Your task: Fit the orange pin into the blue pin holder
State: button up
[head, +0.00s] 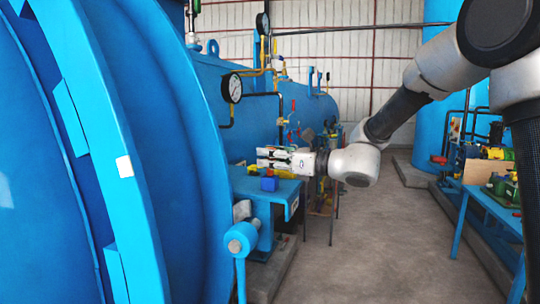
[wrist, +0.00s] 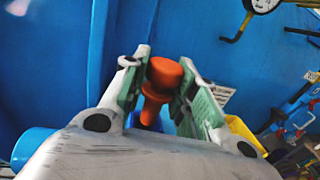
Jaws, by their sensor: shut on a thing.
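The orange pin (wrist: 163,75) is between the two fingers of my gripper (wrist: 160,85) in the wrist view, its wide round head toward the top and its narrower shaft below. My gripper (head: 272,158) is shut on it, above the small blue table in the head view. The blue pin holder (head: 270,184) is a small block on that table, just below the fingers. A bit of blue shows behind the pin's lower end in the wrist view. I cannot tell whether the pin's tip is inside the holder or above it.
The small blue table (head: 284,194) stands beside the large blue autoclave (head: 150,120). A yellow object (wrist: 244,132) lies to the right of the fingers in the wrist view. A pressure gauge (head: 232,88) and pipes are behind. The floor (head: 375,235) to the right is clear.

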aim_at(271, 175)
jog(key=shift+f, duration=0.25)
jog(key=shift+f, duration=0.35)
jog(key=shift+f, duration=0.95)
jog(key=o, duration=1.1)
jog(key=shift+o, duration=0.2)
jog(key=shift+d, duration=0.1)
jog(key=v, duration=1.1)
jog(key=shift+s+d, duration=0.2)
jog(key=shift+d, duration=0.15)
